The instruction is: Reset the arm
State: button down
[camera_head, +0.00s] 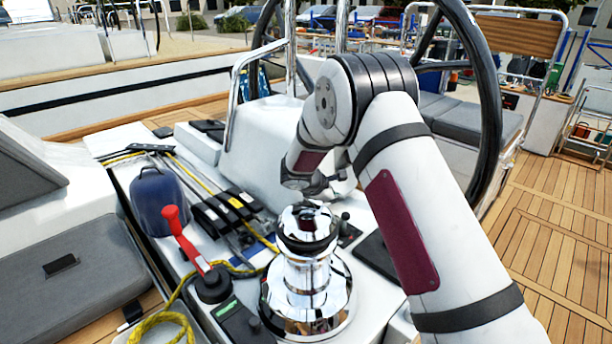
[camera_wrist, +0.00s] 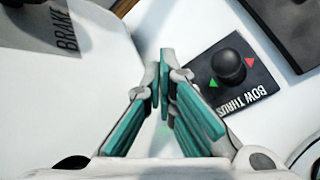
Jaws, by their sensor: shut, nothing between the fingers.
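My arm reaches from the lower right in the head view, with its wrist bent down behind the chrome winch (camera_head: 305,270). My gripper is mostly hidden there by the winch and my own arm. In the wrist view my gripper (camera_wrist: 164,62) shows clearly: its teal-padded fingers meet at the tips, with nothing between them. It points down over the white console surface (camera_wrist: 165,25). The black bow thruster joystick (camera_wrist: 228,67), on a dark plate with red and green arrows, stands just right of the fingers, apart from them.
A red-handled lever (camera_head: 183,240), a blue rounded cover (camera_head: 160,200), black clutches (camera_head: 228,207) and a yellow rope (camera_head: 165,325) crowd the console left of the winch. A large black steering wheel (camera_head: 490,100) stands behind my arm. Open teak deck (camera_head: 560,230) lies right.

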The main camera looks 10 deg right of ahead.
jog(key=s+d+r+m+g+y+p, duration=0.1)
jog(key=s+d+r+m+p, duration=0.3)
jog(key=s+r, duration=0.75)
jog(key=s+d+r+m+g+b, duration=0.15)
jog(key=s+r+m, duration=0.35)
jog(key=s+r, duration=0.65)
jog(key=s+a+r+m+y+p, duration=0.1)
jog(key=s+a+r+m+y, duration=0.1)
jog(key=s, duration=0.7)
jog(key=s+a+r+m+y+p, duration=0.1)
jog(key=s+r+m+y, duration=0.1)
jog(key=s, duration=0.8)
jog(key=s+a+r+m+y+p, duration=0.1)
jog(key=s+a+r+m+p, duration=0.1)
jog(key=s, duration=0.8)
jog(key=shift+a+r+m+y, duration=0.35)
jog(key=shift+r+m, duration=0.55)
jog(key=shift+m, duration=0.3)
